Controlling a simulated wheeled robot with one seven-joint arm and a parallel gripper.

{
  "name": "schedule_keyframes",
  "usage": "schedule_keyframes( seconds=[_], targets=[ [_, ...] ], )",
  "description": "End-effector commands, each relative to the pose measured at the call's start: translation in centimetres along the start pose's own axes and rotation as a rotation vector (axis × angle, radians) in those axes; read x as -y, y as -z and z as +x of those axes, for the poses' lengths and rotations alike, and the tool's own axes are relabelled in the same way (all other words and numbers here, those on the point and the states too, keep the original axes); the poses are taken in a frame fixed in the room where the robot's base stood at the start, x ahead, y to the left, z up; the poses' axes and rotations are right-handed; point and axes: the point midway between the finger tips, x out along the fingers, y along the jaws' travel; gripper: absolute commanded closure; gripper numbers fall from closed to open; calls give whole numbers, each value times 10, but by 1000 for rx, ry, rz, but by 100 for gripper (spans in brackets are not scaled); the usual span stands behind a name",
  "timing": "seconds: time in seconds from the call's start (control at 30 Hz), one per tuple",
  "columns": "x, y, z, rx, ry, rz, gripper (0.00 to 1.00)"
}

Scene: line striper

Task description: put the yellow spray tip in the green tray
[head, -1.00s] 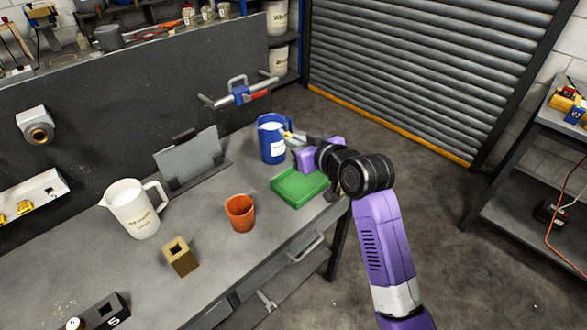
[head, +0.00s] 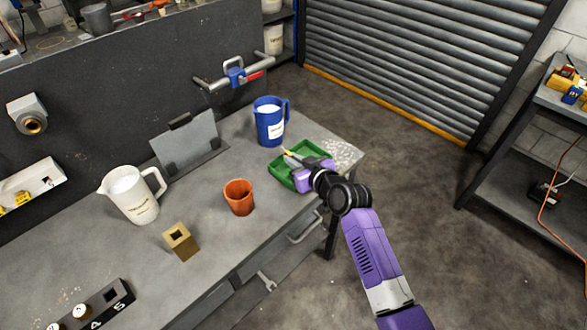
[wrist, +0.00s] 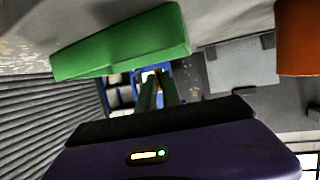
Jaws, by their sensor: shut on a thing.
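In the head view the green tray (head: 280,174) lies on the bench near its right end, with my gripper (head: 289,156) over it and covering part of it. My gripper is shut on the yellow spray tip (head: 286,151), which shows as a small yellow bit at the fingertips, over the tray's far left side. I cannot tell how high the tip is above the tray floor. In the wrist view the tray (wrist: 125,45) fills the upper left, beside my fingers (wrist: 160,88). The spray tip is mostly hidden between the fingers there.
A blue pitcher (head: 269,125) stands just behind the tray. An orange cup (head: 239,198) stands left of the tray. A white pitcher (head: 132,194), a brass-coloured block with a square hole (head: 180,242) and a grey panel on a stand (head: 187,145) are farther left.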

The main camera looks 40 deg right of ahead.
Motion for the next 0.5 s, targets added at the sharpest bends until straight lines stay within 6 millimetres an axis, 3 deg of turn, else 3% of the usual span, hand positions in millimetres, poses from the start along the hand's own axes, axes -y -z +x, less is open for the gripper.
schedule_keyframes(
  seconds=[0.3,0.5],
  targets=[
    [0,-35,12,4,0,1,100],
    [0,-42,13,8,1,1,100]
  ],
)
